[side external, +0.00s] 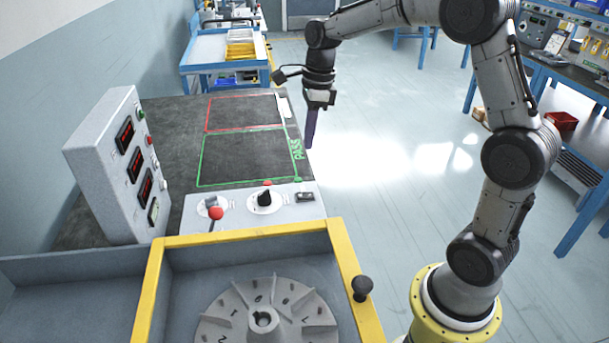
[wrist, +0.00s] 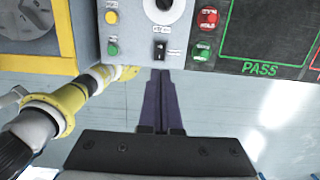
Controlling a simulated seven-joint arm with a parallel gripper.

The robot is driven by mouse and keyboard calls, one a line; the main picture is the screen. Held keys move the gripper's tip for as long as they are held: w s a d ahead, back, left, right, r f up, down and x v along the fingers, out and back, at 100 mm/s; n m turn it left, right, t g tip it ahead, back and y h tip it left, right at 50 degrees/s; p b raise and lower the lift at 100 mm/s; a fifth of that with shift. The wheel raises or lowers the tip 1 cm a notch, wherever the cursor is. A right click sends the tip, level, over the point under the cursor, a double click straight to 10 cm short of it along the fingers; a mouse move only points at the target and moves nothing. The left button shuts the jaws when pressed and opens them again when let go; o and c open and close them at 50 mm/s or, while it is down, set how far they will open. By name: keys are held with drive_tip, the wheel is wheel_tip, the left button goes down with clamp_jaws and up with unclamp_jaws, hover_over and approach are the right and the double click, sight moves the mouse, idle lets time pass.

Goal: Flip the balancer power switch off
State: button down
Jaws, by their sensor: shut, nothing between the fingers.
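A small black rocker switch (wrist: 160,50), the likely power switch, sits on the grey control panel near its edge. In the side external view it shows as a small dark switch (side external: 305,196) at the panel's right end. Its label and rocker position are too small to read. My gripper (side external: 309,147) is shut and empty, pointing down beyond the switch, near the bench's right edge. In the wrist view the dark purple fingers (wrist: 161,74) lie together, with their tips just below the switch in the picture. I cannot see any contact with it.
A black selector knob (side external: 265,198) and a red-knobbed lever (side external: 215,213) share the panel. A display cabinet (side external: 125,165) stands left; the yellow-framed rotor housing (side external: 345,262) is in front. The marked mat is clear.

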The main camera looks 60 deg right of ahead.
sight(301, 195)
drive_tip(key=f, duration=0.9)
drive_tip(key=w+a+f, duration=0.1)
drive_tip(key=f, duration=0.4)
drive_tip(key=shift+w+a, duration=0.1)
drive_tip(key=shift+f, duration=0.2)
idle(0.3)
drive_tip(key=shift+s+d+r, duration=0.15)
drive_tip(key=shift+s+d, duration=0.35)
drive_tip(key=shift+s, duration=0.05)
